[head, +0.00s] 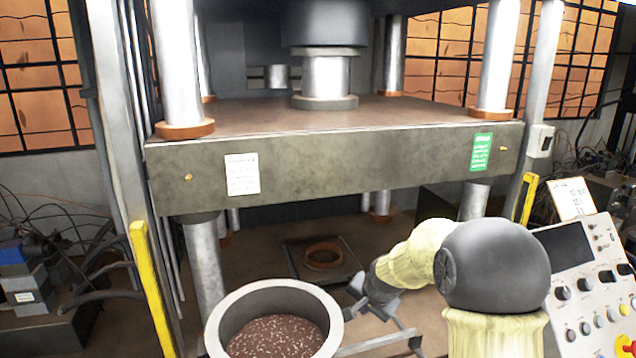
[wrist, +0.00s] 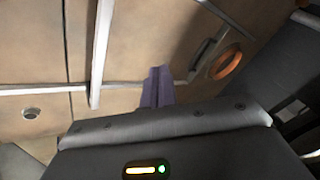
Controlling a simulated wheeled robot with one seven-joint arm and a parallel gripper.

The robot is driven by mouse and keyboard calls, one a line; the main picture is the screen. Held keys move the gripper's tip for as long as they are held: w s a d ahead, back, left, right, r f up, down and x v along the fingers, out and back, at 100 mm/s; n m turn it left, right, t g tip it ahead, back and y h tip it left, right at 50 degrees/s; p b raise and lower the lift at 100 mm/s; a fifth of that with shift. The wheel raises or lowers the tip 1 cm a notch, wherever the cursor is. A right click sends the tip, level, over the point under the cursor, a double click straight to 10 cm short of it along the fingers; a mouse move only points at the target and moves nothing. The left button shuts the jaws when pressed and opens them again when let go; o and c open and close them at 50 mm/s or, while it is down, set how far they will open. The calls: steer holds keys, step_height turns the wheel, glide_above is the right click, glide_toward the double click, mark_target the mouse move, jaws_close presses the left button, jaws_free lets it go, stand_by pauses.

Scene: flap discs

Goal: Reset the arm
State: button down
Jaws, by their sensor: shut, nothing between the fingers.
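My arm (head: 492,265) reaches in from the lower right in the head view. Its cream and dark links lead down to my gripper (head: 358,302), which is just right of a round grey pot. In the wrist view my gripper (wrist: 158,82) shows two purplish fingers pressed together with nothing between them. The fingers point towards the brown surface. I cannot tell how high they are above it.
The grey pot (head: 335,318) holds brown granules. An orange ring (head: 323,257) lies on a dark square under the press's thick plate (head: 350,168); the ring also shows in the wrist view (wrist: 228,62). Yellow posts (head: 152,290) flank the press. A control panel (head: 590,262) stands at right.

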steer(key=s+d+r+n+g+p, duration=0.1)
steer(key=s+n, duration=0.1)
steer(key=s, duration=0.6)
steer(key=s+d+n+g+h+p, duration=0.1)
steer(key=s+n, duration=0.2)
steer(key=s, duration=0.6)
steer(key=s+d+r+n+g+p, duration=0.1)
steer(key=s+d+n, duration=0.1)
steer(key=s, duration=0.7)
steer(key=shift+s+r+n+p, duration=0.2)
steer(key=shift+r+n+p, duration=0.1)
steer(key=shift+p, duration=0.05)
step_height(320, 180, up, 10)
steer(key=p, duration=1)
